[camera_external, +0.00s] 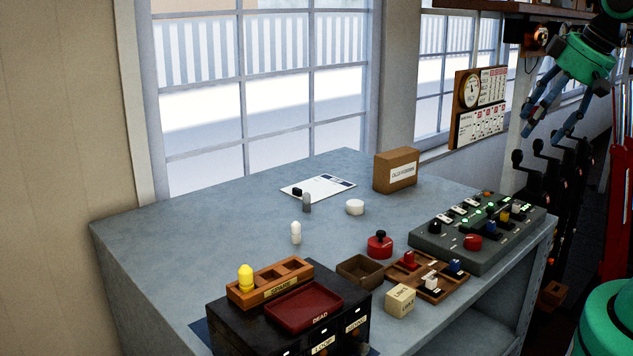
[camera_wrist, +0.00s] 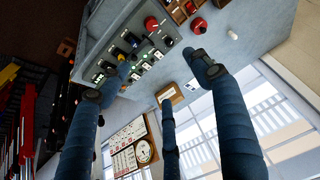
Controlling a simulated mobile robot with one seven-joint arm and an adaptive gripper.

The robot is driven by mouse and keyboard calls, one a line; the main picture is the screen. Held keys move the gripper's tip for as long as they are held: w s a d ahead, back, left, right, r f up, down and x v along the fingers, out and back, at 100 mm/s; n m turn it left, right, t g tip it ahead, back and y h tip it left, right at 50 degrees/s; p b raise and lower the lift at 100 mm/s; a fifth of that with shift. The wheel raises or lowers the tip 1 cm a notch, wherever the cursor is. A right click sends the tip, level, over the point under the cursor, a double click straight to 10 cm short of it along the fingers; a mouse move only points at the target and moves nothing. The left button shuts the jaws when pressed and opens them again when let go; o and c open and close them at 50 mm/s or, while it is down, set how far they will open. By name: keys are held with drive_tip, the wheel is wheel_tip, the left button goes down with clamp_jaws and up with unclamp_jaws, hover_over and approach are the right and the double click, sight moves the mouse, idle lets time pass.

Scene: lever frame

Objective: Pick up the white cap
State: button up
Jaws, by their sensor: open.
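A small upright white piece with a rounded top (camera_external: 296,232) stands on the grey bench in the external view, shaped like a cap. A flat white round piece (camera_external: 355,207) lies farther back to its right; I cannot tell for certain which of the two is the white cap. A small white thing (camera_wrist: 232,35) shows in the wrist view, too small to tell which it is. My gripper (camera_external: 547,122) hangs at the upper right, beyond the bench's right end and far from both. Its fingers (camera_wrist: 150,88) are spread open and empty.
A grey control panel (camera_external: 470,240) stands on the bench's right, nearest my gripper. A cardboard box (camera_external: 396,170), a red knob (camera_external: 380,245), a grey piece (camera_external: 307,203) and a wooden rack with a yellow cap (camera_external: 246,278) stand around. Black levers (camera_external: 540,165) rise beyond the bench.

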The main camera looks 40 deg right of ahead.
drive_tip(key=w+m+g+p, duration=0.15)
drive_tip(key=w+p, duration=0.25)
drive_tip(key=w, duration=2.3)
drive_tip(key=w+a+f+g+p, duration=0.1)
drive_tip(key=w+f+g+p, duration=0.1)
drive_tip(key=w+f, duration=1.6)
drive_tip(key=shift+w+f+p, duration=0.35)
drive_tip(key=shift+w+f, duration=0.05)
drive_tip(key=shift+w, duration=0.65)
drive_tip(key=shift+a+f+m+g, duration=0.1)
drive_tip(key=shift+m+g, duration=0.15)
hover_over(357, 203)
drive_tip(key=shift+s+f, duration=0.15)
drive_tip(key=shift+f, duration=4)
drive_tip(key=shift+f, duration=0.1)
